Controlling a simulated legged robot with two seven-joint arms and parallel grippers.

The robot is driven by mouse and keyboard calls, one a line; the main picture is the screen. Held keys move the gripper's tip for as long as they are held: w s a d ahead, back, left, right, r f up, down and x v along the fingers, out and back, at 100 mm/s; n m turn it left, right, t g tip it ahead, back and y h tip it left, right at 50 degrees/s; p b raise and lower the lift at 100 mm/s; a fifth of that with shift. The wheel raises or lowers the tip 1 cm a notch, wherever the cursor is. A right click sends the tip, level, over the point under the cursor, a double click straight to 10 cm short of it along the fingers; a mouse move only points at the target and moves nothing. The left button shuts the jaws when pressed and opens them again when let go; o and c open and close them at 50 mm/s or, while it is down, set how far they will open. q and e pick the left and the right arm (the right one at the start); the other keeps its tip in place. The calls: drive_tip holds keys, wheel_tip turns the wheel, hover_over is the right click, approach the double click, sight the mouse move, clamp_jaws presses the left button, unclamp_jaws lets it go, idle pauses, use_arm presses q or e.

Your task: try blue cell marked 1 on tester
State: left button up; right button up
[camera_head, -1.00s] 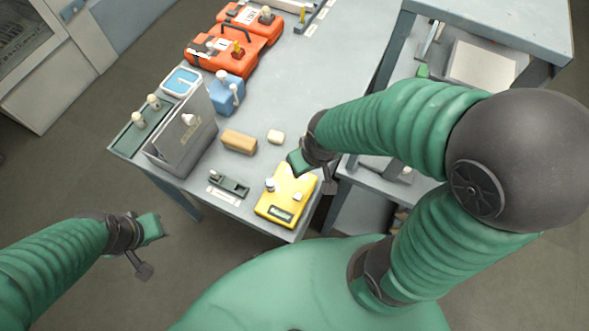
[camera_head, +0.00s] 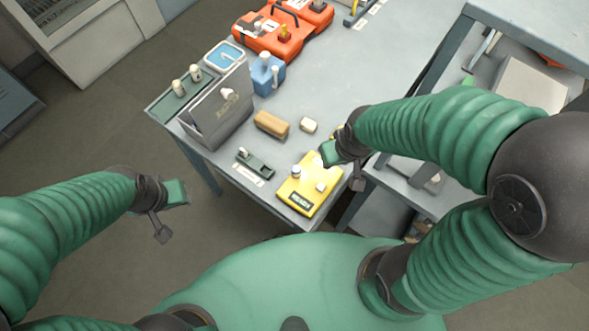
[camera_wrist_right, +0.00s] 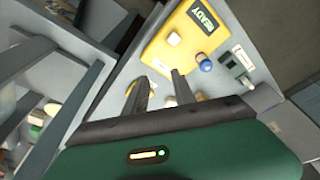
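The yellow tester (camera_head: 325,192) lies near the table's front corner; in the right wrist view its display (camera_wrist_right: 203,19) reads READY. A small blue piece with a pale top (camera_head: 296,172) stands upright on the tester; its blue side shows in the right wrist view (camera_wrist_right: 206,64). I cannot read a mark on it. A pale square button (camera_head: 321,187) sits beside it. My right gripper (camera_head: 326,153) is over the tester's far edge; in the right wrist view its fingers (camera_wrist_right: 158,92) are apart with nothing gripped. My left gripper (camera_head: 184,191) hangs left of the table, fingers unclear.
A dark green holder (camera_head: 262,167) lies left of the tester. A tan block (camera_head: 271,124) and a cream block (camera_head: 309,125) lie behind. A grey upright case (camera_head: 218,112), a blue container (camera_head: 266,75) and orange cases (camera_head: 283,40) stand farther back. A shelf unit (camera_head: 408,192) is at right.

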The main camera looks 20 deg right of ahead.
drive_tip(key=shift+d, duration=0.25)
drive_tip(key=c, duration=0.5)
drive_tip(key=shift+d+f, duration=0.1)
drive_tip(key=shift+d, duration=0.15)
clamp_jaws()
drive_tip(key=shift+a, duration=0.3)
drive_tip(key=shift+d, duration=0.2)
drive_tip(key=shift+a, duration=0.1)
